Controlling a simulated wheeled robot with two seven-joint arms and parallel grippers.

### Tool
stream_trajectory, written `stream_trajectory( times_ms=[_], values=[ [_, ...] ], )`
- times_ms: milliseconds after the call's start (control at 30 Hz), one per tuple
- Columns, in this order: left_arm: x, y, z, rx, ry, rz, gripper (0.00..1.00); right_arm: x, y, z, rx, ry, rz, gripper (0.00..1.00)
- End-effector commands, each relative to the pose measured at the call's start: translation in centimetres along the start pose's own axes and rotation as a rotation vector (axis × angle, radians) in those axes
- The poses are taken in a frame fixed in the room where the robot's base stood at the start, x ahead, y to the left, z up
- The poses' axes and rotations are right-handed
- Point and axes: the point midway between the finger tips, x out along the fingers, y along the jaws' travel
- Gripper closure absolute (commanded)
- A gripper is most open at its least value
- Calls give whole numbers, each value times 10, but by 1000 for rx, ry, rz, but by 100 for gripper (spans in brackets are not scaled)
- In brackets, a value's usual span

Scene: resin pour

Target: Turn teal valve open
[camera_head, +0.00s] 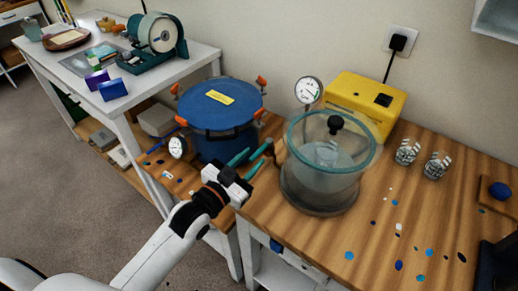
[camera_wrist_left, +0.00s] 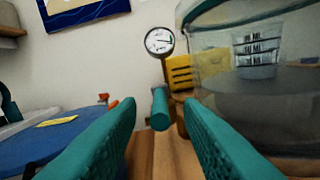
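The teal valve handle (camera_wrist_left: 160,108) shows end-on in the left wrist view, in front of the gauge stem and beside the clear chamber. In the head view my gripper mostly hides the valve. My left gripper (camera_head: 254,160) is open, its two teal fingers apart, between the blue pot and the glass chamber. In the left wrist view the handle appears between the fingertips, with a gap on both sides; I cannot tell how deep it sits. The glass chamber (camera_head: 320,187) holds a clear cup (camera_wrist_left: 256,55). A round gauge (camera_head: 308,90) stands behind it. My right gripper is not in view.
The blue pot (camera_head: 220,115) with orange clamps stands close left of my gripper. A yellow pump (camera_head: 365,105) is behind the chamber. The wooden top (camera_head: 430,215) has scattered coloured spots.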

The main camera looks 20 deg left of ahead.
Motion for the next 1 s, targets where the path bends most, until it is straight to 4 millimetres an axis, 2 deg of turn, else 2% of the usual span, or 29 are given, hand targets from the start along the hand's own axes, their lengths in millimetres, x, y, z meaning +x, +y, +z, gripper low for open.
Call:
stream_trajectory(
  times_ms=[100,233,600,633,833,1000],
  values=[
    [20,0,2,0,-2,1,67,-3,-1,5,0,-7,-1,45],
    [33,0,1,0,-1,0,67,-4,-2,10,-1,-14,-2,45],
    [39,-1,0,-1,0,-1,67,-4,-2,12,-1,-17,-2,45],
    [39,-1,0,0,0,-1,68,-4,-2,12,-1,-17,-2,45],
    [39,0,0,0,0,-1,100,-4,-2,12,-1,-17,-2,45],
    [39,0,0,0,0,-1,100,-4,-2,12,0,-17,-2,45]
  ],
)
